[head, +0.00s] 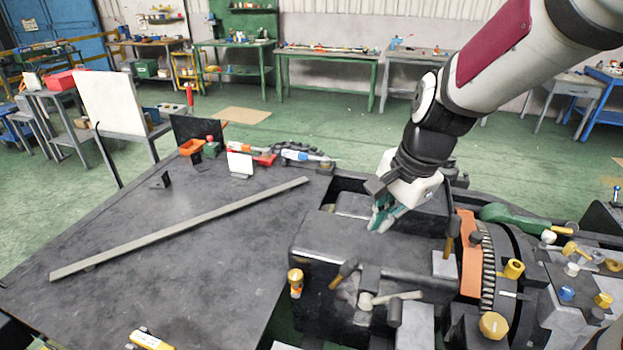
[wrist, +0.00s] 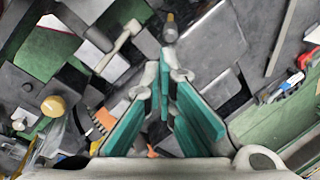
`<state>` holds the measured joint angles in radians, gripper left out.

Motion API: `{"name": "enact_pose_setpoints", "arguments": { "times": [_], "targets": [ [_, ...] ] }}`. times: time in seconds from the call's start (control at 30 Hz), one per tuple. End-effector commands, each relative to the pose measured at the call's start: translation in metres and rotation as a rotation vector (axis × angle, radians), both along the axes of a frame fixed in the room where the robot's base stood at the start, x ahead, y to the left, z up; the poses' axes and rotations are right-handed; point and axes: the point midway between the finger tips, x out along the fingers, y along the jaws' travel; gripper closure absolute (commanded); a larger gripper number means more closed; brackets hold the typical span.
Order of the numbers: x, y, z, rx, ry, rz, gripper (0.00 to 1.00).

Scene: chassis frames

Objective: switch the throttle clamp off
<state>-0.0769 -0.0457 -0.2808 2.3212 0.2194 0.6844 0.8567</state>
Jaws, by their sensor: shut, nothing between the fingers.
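My gripper (head: 383,214) has teal finger pads and hangs over the dark grey machine block (head: 345,240). In the wrist view the fingers (wrist: 166,85) are shut and hold nothing. A similar knob shows just past the fingertips in the wrist view (wrist: 170,30). A pale lever (head: 392,298) lies to its right, and another dark-handled lever (head: 452,230) stands near the orange plate. No label shows which one is the throttle clamp.
A yellow-topped knob (head: 295,278) sits left of the levers. At right are a toothed ring (head: 486,265), a large yellow knob (head: 493,325) and a green handle (head: 515,216). A dark tabletop (head: 190,250) at left bears a long bar (head: 185,228); much of it is bare.

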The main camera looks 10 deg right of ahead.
Motion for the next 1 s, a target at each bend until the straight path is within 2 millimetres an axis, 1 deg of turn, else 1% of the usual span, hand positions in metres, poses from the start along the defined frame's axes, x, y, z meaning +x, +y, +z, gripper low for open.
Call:
{"name": "enact_pose_setpoints", "arguments": {
  "times": [0.03, 0.2, 0.3, 0.4, 0.5, 0.67, 1.0],
  "targets": [
    [0.004, -0.005, -0.011, 0.009, 0.030, -0.071, 1.00],
    [0.017, -0.024, -0.045, 0.026, 0.102, -0.329, 1.00],
    [0.022, -0.035, -0.062, 0.025, 0.133, -0.461, 1.00],
    [0.026, -0.045, -0.077, 0.020, 0.153, -0.565, 1.00],
    [0.027, -0.052, -0.087, 0.016, 0.167, -0.636, 1.00],
    [0.028, -0.056, -0.093, 0.011, 0.173, -0.685, 1.00],
    [0.029, -0.056, -0.094, 0.011, 0.173, -0.687, 1.00]
  ]
}}
